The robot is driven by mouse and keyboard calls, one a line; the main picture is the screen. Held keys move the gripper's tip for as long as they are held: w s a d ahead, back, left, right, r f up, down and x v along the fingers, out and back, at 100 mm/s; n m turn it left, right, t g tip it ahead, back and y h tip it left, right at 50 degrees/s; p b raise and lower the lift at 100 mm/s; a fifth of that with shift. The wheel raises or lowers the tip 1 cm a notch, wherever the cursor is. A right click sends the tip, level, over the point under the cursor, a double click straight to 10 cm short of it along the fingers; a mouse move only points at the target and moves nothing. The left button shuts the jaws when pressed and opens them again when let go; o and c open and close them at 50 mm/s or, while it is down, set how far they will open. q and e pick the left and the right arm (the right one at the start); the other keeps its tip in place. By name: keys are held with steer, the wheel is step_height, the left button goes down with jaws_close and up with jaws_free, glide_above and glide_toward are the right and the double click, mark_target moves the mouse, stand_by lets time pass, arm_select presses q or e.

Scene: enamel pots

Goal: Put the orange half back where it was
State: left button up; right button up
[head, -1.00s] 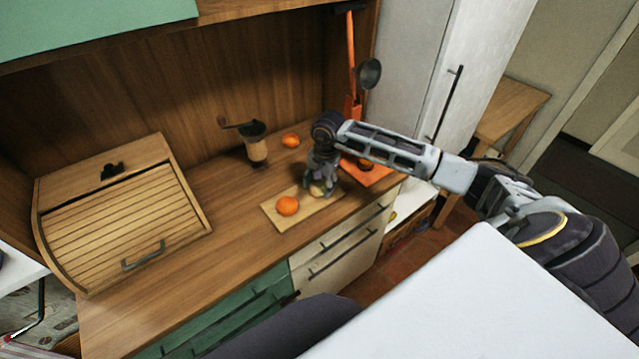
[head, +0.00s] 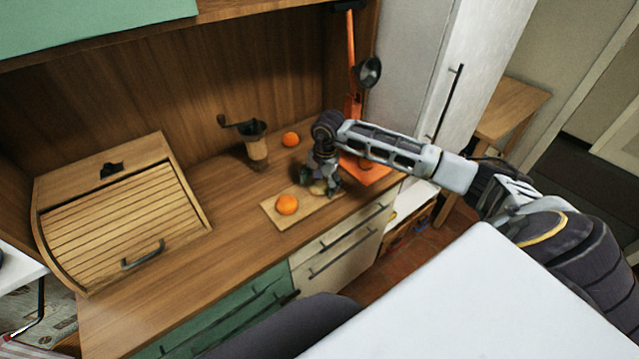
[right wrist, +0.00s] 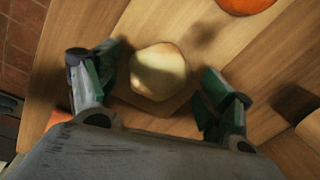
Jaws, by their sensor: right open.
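A pale cream, roundish piece with a flat-looking top (right wrist: 158,72) sits on the small wooden board (head: 278,218). I cannot tell surely whether it is the orange half. My right gripper (head: 321,186) is open over the board's right part. In the right wrist view its fingers (right wrist: 163,70) stand apart on either side of the pale piece, with gaps showing. An orange fruit (head: 287,204) lies on the board's left part; whether it is whole or cut is unclear. Another orange fruit (head: 291,140) lies at the back of the counter. My left gripper is not in view.
A coffee grinder (head: 257,148) stands behind the board. A wooden bread box (head: 125,215) fills the left counter. The counter between bread box and board is clear.

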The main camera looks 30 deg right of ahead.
mark_target(320, 182)
steer(key=shift+r, duration=0.3)
steer(key=r, duration=0.4)
steer(key=shift+s+d+r+b, duration=0.15)
steer(key=shift+s+b, duration=0.05)
steer(key=shift+b, duration=0.1)
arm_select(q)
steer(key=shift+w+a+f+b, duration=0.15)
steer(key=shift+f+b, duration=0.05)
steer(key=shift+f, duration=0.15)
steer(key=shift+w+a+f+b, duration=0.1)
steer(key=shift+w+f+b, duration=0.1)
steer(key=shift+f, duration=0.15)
arm_select(e)
step_height(320, 182, up, 7)
steer(key=shift+s+d, duration=0.2)
steer(key=shift+s, duration=0.2)
